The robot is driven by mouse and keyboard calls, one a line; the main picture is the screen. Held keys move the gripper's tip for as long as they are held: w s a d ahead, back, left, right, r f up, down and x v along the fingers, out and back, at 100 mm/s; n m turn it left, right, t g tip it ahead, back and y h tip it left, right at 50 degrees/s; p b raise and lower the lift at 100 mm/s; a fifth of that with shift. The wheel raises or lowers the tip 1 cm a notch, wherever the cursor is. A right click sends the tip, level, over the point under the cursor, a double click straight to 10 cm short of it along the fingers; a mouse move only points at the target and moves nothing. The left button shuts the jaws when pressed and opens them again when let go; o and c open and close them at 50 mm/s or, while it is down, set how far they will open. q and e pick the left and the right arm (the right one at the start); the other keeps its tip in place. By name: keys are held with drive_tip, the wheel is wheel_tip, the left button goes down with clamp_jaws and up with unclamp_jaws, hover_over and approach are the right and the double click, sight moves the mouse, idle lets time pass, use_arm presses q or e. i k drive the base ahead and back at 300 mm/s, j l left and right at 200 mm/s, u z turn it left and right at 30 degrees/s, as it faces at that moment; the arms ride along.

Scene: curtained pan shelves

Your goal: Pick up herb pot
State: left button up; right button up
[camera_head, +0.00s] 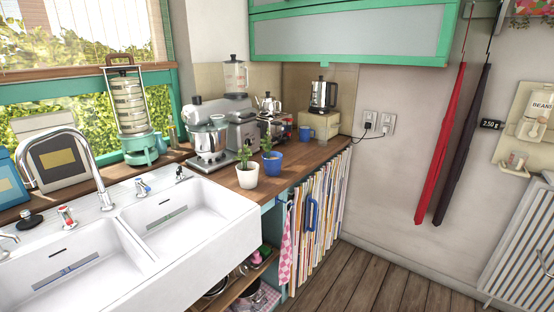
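A small green plant in a white pot (247,175) stands upright on the wooden counter (222,177), near its front edge, just right of the sink. A second small plant in a blue pot (271,163) stands close behind it to the right. Both look like herb pots; I cannot tell which one is meant. Neither of my grippers shows in the head view.
A white double sink (205,207) fills the left front. A stand mixer (209,140), kettle (268,103), coffee maker (323,95) and blue mug (305,134) stand behind the pots. A striped curtain (318,210) hangs below the counter. Wooden floor (375,283) is clear at right.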

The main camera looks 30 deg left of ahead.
sight(272, 164)
drive_tip(key=i+u, duration=0.55)
drive_tip(key=u, duration=0.2)
drive_tip(key=i+l+u, duration=0.15)
drive_tip(key=u, duration=0.25)
drive_tip(key=i+l+u, duration=0.4)
drive_tip(key=k+j, duration=0.05)
drive_tip(key=j, duration=0.05)
